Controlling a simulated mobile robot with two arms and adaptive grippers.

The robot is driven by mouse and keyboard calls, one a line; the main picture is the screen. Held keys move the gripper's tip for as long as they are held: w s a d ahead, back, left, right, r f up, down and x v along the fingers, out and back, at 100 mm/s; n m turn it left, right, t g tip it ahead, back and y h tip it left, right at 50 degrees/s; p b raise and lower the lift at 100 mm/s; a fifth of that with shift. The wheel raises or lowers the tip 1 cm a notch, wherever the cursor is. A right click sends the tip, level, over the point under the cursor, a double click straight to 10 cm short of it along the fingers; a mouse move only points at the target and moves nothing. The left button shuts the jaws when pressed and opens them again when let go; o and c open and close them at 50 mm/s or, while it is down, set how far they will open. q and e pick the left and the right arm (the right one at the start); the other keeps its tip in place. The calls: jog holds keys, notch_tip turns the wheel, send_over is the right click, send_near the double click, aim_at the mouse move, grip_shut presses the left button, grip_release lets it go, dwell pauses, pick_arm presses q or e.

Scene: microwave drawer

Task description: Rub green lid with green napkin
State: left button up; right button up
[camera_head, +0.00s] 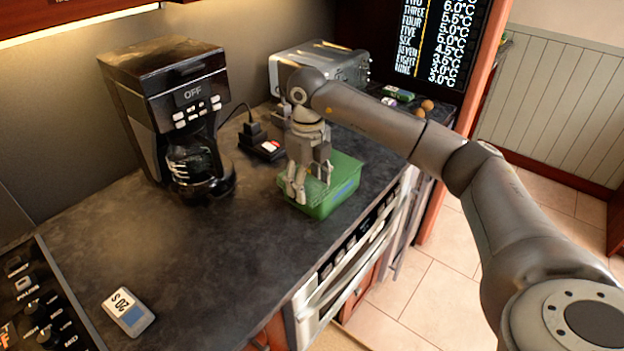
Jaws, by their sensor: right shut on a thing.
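A green box with a green lid (345,168) stands on the dark counter near its front edge. My right gripper (310,184) points down at the left part of the lid, with its fingertips at or just above the surface. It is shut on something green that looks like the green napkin. The napkin is mostly hidden by the fingers and blends with the lid, so its outline is unclear. I cannot tell whether it touches the lid. My left gripper is not in view.
A coffee maker (165,100) stands left of the box. A plug and socket (262,143) and a silver toaster (345,68) are behind it. A small timer (128,312) lies at front left. The counter (225,265) between is clear.

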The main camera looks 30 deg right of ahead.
jog(key=shift+w+a, duration=0.25)
jog(key=shift+w, duration=0.75)
jog(key=shift+w+d, duration=0.3)
jog(key=shift+d, duration=0.65)
jog(key=shift+w+d, duration=0.25)
jog(key=shift+d, duration=0.7)
jog(key=shift+s+a+p, duration=0.3)
jog(key=shift+a, duration=0.55)
jog(key=shift+s+a+r, duration=0.1)
jog(key=shift+s+a, duration=0.1)
jog(key=shift+a, duration=0.35)
jog(key=shift+s+a, duration=0.15)
jog(key=shift+a, duration=0.4)
jog(key=shift+r+p, duration=2.15)
jog(key=shift+r, duration=0.85)
jog(key=shift+r+p, duration=1.05)
jog(key=shift+r, duration=0.55)
